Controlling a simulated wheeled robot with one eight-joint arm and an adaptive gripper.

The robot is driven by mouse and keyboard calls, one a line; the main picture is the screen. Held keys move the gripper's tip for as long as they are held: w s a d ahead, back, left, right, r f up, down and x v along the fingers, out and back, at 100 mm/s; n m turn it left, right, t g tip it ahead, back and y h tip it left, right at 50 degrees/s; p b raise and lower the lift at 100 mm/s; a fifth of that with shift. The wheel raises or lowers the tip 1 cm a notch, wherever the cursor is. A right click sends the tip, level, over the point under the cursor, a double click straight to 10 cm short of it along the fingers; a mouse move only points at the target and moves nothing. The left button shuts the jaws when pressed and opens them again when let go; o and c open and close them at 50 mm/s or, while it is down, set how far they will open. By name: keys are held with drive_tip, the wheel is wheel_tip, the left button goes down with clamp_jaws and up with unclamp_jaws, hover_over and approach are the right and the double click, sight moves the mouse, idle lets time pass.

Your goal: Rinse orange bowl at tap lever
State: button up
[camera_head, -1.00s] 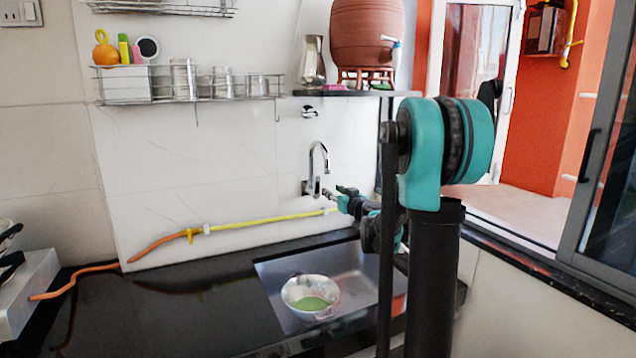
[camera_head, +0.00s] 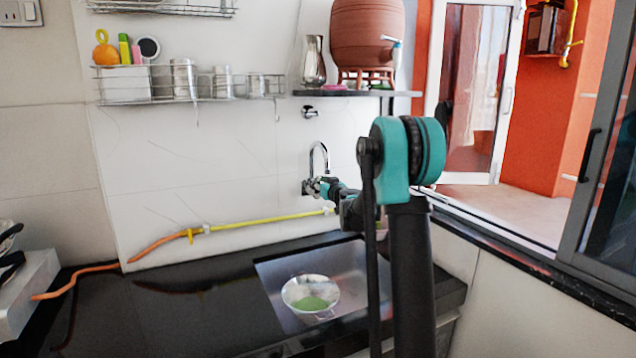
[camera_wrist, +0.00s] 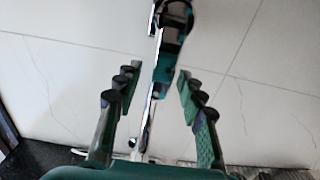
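The chrome tap (camera_head: 318,160) is fixed to the white wall above the sink (camera_head: 345,262). The only bowl in sight (camera_head: 296,292) looks silvery-white with green inside, not orange; it sits in the sink. My gripper (camera_head: 328,186) is at the tap's base, partly hidden by my arm in the head view. In the wrist view my gripper (camera_wrist: 158,82) is open, with its fingers on either side of a chrome bar (camera_wrist: 148,118) of the tap. A dark and teal piece (camera_wrist: 164,70) shows between the fingertips; I cannot tell whether it is the lever or whether they touch it.
A yellow-orange hose (camera_head: 230,225) runs along the wall to near the tap. A shelf (camera_head: 350,93) with a clay waterpot (camera_head: 362,35) is above the tap. A wire rack (camera_head: 190,98) hangs at left. The black counter (camera_head: 170,310) left of the sink is mostly clear.

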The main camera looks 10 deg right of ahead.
clamp_jaws()
drive_tip(key=shift+d, duration=0.1)
idle(0.3)
drive_tip(key=m, duration=0.1)
drive_tip(key=d+m, duration=0.1)
drive_tip(key=m, duration=0.1)
drive_tip(key=shift+w+d+f, duration=0.15)
drive_tip(key=shift+w+d, duration=0.1)
drive_tip(key=shift+d, duration=0.05)
unclamp_jaws()
